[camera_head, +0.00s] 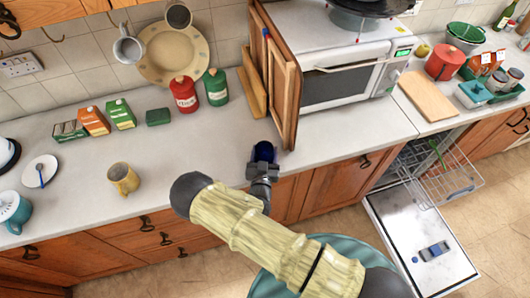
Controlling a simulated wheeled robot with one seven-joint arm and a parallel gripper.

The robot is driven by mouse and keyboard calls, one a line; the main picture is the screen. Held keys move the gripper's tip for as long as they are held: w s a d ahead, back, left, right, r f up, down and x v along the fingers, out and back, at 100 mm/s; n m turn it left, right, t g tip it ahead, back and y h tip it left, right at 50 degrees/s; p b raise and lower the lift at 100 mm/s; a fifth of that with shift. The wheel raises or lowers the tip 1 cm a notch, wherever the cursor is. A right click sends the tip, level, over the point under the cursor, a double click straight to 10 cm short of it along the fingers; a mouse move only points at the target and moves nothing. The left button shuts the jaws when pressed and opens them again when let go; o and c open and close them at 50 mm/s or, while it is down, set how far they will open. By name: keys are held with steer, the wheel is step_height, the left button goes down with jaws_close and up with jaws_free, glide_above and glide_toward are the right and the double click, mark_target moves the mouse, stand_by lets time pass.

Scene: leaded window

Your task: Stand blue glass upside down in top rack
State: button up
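The blue glass (263,151) is dark blue and is at the counter's front edge, left of the microwave. My gripper (262,166) is right at the glass, on its near side, and hides its lower part. I cannot tell whether the fingers are closed on it or only around it, nor whether it touches the counter. The top rack (462,184) is a wire rack pulled out of the open dishwasher at right. A green item (437,152) shows in the rack area.
The lowered dishwasher door (405,232) has a grey-blue object (433,251) on it. The microwave (345,78) and upright wooden boards (283,90) stand close behind the glass. A yellow mug (124,178) is on the left counter. A cutting board (427,96) lies right of the microwave.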

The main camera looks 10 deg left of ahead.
steer(key=o, duration=1.3)
steer(key=shift+c, duration=0.2)
steer(key=shift+s+f, duration=0.1)
steer(key=shift+s, duration=0.3)
steer(key=s+d+b, duration=0.2)
steer(key=s+b, duration=0.3)
steer(key=s, duration=1.1)
steer(key=shift+s+d+b, duration=0.2)
steer(key=shift+d+b, duration=0.1)
steer(key=shift+d, duration=0.1)
